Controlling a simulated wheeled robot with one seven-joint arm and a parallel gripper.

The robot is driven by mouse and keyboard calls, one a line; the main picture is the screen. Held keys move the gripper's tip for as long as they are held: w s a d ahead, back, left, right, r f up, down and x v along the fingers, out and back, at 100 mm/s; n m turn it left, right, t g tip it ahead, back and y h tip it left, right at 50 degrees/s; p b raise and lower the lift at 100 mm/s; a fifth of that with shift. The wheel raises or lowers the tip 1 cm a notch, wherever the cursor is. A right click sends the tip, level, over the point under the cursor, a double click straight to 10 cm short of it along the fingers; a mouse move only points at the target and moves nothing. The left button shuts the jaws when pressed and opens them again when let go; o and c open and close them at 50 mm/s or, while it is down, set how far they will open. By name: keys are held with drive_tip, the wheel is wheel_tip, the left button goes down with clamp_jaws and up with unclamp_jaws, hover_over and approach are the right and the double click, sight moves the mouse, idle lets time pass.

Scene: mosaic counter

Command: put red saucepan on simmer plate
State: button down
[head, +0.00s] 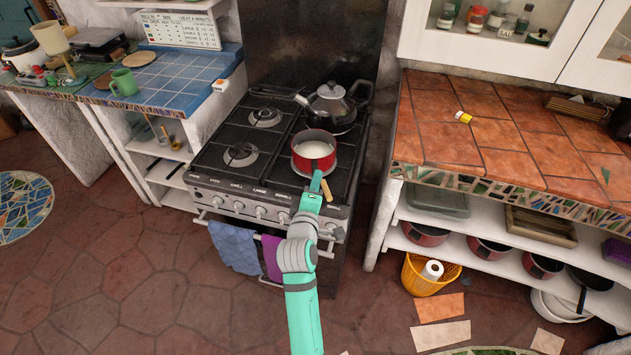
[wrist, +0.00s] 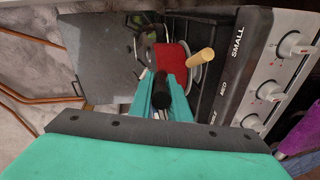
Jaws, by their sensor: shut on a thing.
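The red saucepan (head: 314,152), with white contents, is over the front right burner of the stove, about level. It also shows in the wrist view (wrist: 171,57). My gripper (head: 316,182) is shut on the saucepan's black handle (wrist: 160,93), at the front side of the pan. A wooden handle (head: 326,178) sticks out low beside my gripper; it seems to belong to a flat metal simmer plate under the pan. The handle also shows in the wrist view (wrist: 201,58). The pan hides most of the plate, and I cannot tell whether they touch.
A steel kettle (head: 332,104) stands close behind the pan on the rear right burner. The left burners (head: 241,154) are bare. Blue (head: 234,247) and purple (head: 271,256) towels hang on the front rail. The tiled counter (head: 450,143) is right of the stove.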

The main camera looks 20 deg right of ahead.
drive_tip(key=c, duration=1.7)
unclamp_jaws()
drive_tip(key=shift+f, duration=0.1)
drive_tip(key=shift+o, duration=0.2)
drive_tip(key=v, duration=1.2)
drive_tip(key=s+a+f+m+y, duration=0.2)
drive_tip(key=s+a+f+y, duration=0.1)
drive_tip(key=s+a+f, duration=0.4)
drive_tip(key=s+a+f+m+y, duration=0.2)
drive_tip(key=s+a+f, duration=0.2)
drive_tip(key=s, duration=0.5)
drive_tip(key=s+a+r+m+t+y, duration=0.1)
drive_tip(key=s+m, duration=0.5)
drive_tip(key=s, duration=1.3)
drive_tip(key=shift+a+r+m+y, duration=0.3)
drive_tip(key=shift+a+r+y, duration=0.1)
drive_tip(key=shift+a+y, duration=0.55)
